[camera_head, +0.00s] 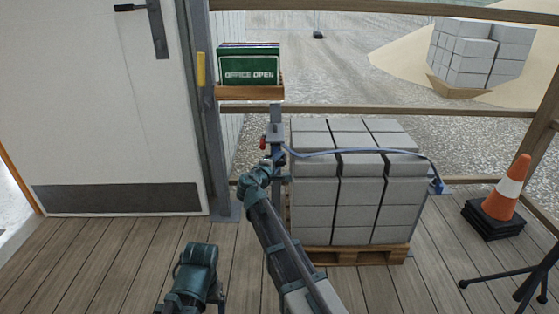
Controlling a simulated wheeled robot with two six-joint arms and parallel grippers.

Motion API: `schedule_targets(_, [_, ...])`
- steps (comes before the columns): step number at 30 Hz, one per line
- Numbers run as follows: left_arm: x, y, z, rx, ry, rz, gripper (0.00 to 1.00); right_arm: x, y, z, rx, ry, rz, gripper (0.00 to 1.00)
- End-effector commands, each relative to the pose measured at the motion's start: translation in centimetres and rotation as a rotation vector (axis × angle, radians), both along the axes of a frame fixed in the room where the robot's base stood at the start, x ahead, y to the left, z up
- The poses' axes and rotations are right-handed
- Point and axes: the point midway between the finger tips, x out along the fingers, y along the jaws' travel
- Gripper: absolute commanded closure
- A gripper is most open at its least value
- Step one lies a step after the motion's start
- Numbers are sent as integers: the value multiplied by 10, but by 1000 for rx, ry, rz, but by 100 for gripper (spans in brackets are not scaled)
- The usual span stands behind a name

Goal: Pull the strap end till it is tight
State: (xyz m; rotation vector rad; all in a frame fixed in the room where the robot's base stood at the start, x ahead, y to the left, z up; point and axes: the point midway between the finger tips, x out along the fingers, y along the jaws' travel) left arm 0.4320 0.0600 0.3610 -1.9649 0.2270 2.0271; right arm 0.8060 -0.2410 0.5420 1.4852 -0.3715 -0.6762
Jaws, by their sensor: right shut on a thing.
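A blue strap (385,150) runs across the top of a stack of grey blocks (335,190), from the post at the left to a blue fitting (436,186) at the right edge. Its line is wavy rather than straight. My right gripper (277,158) is at the left end of the strap, beside the grey post (275,118), and is shut on the strap end. The fingers and the held end are small and partly hidden by the wrist. A red part (263,143) shows on the post just above. My left arm shows low in the picture, its fingers out of view.
The blocks stand on a wooden pallet (345,256). A shelf (250,92) with a green sign box (249,66) is above the gripper. A cone (506,187) and a black tripod (522,285) stand at the right. The deck at the left is clear.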

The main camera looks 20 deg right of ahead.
Motion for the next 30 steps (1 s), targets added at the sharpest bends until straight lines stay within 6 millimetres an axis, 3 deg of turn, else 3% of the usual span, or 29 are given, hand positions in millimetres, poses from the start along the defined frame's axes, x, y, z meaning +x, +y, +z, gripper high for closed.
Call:
schedule_targets(12, [0, 0, -1, 0, 0, 0, 16, -83, 23, -3, 10, 3, -1, 100])
schedule_targets(22, [0, 0, -1, 0, 0, 0, 16, -85, 25, -3, 10, 3, -2, 100])
schedule_targets(23, [0, 0, -1, 0, 0, 0, 16, -85, 25, -3, 10, 3, -2, 64])
schedule_targets(24, [0, 0, -1, 0, 0, 0, 16, -85, 25, -3, 10, 3, -2, 57])
schedule_targets(26, [0, 0, -1, 0, 0, 0, 16, -85, 24, -3, 10, 3, -2, 46])
schedule_targets(30, [0, 0, -1, 0, 0, 0, 16, -85, 24, -2, 8, 2, -1, 45])
